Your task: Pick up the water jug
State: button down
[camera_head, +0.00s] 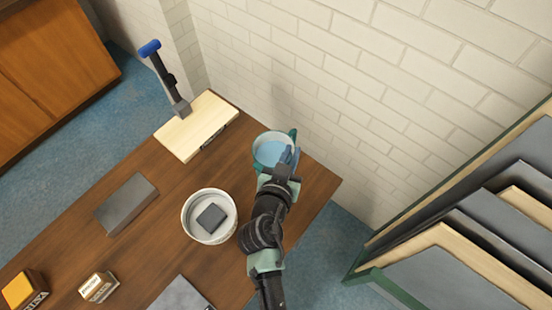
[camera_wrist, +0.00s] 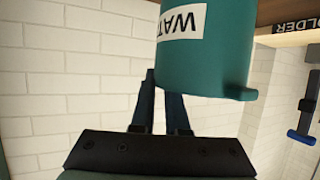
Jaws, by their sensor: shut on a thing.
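The water jug (camera_head: 268,152) is a round teal vessel with light blue inside, at the right end of the wooden table in the head view. In the wrist view the jug (camera_wrist: 212,65) appears upside down, with a white label reading "WAT". My gripper (camera_head: 287,163) is at the jug's right side in the head view. In the wrist view its dark fingers (camera_wrist: 162,85) are close together, shut on the jug's side where the handle would be. The gripped part is hidden. I cannot tell whether the jug's base touches the table.
A white pot with a dark block (camera_head: 210,216) stands left of my arm on the table (camera_head: 155,230). A grey block (camera_head: 126,203) lies left. A brick wall is close behind; a panel rack (camera_head: 470,230) stands right.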

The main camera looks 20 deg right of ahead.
notch_tip(320, 180, up, 10)
dwell(0.6)
jog(key=shift+r, duration=0.1)
dwell(0.7)
